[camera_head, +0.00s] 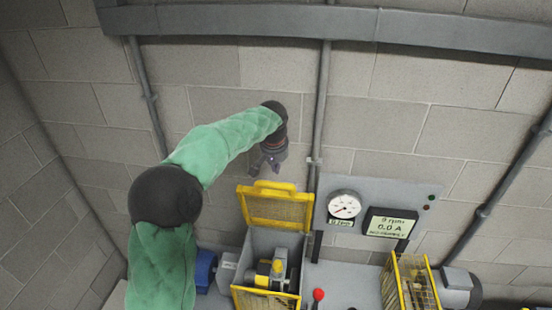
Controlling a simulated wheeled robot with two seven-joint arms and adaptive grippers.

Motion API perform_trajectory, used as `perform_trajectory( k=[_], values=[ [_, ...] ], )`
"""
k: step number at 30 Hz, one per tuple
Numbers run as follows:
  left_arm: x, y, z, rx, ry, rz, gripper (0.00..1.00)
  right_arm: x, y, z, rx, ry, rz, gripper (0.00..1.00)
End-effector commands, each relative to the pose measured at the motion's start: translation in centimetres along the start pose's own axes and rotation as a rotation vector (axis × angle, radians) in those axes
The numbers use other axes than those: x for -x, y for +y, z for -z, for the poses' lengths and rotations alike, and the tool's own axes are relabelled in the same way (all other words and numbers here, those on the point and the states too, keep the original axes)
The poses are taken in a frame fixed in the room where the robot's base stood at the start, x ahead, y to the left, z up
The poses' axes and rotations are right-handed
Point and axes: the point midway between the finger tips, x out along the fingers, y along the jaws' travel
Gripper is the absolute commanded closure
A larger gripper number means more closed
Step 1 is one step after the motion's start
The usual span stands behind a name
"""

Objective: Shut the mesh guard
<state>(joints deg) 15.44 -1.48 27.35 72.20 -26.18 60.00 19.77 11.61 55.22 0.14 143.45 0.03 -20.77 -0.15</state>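The yellow mesh guard (273,208) stands raised and open at the back of a grey housing, with a yellow handle on its top edge. Below it the housing is open and shows a yellow and dark drive part (272,270) inside. My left arm, in a green sleeve, reaches in from the left. My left gripper (275,168) hangs just above the guard's handle and looks apart from it. It is small and dark, and its finger gap does not show clearly. My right gripper is not in view.
A grey panel with a round gauge (344,205) and a display (390,224) stands right of the guard. A red-knobbed lever (318,295) is in front. A second yellow mesh cage (408,284) and a grey motor (459,288) are at right. A blue motor (205,270) is at left.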

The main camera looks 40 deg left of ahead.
Motion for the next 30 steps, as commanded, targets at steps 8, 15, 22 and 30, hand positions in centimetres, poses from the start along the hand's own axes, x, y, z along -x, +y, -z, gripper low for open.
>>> perform_trajectory(
  k=[8, 15, 22, 30],
  values=[
    [-2.6, 0.0, -0.8, 0.000, 0.003, -0.001, 1.00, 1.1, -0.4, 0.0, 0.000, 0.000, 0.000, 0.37],
    [-1.4, 0.0, -2.6, 0.000, 0.001, -0.001, 1.00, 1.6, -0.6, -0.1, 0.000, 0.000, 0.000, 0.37],
    [-1.1, 0.0, -3.1, 0.000, 0.000, -0.001, 1.00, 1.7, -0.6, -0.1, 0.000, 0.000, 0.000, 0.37],
    [-1.1, 0.0, -3.1, 0.000, 0.001, -0.001, 1.00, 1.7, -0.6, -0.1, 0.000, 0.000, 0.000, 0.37]
  ],
)
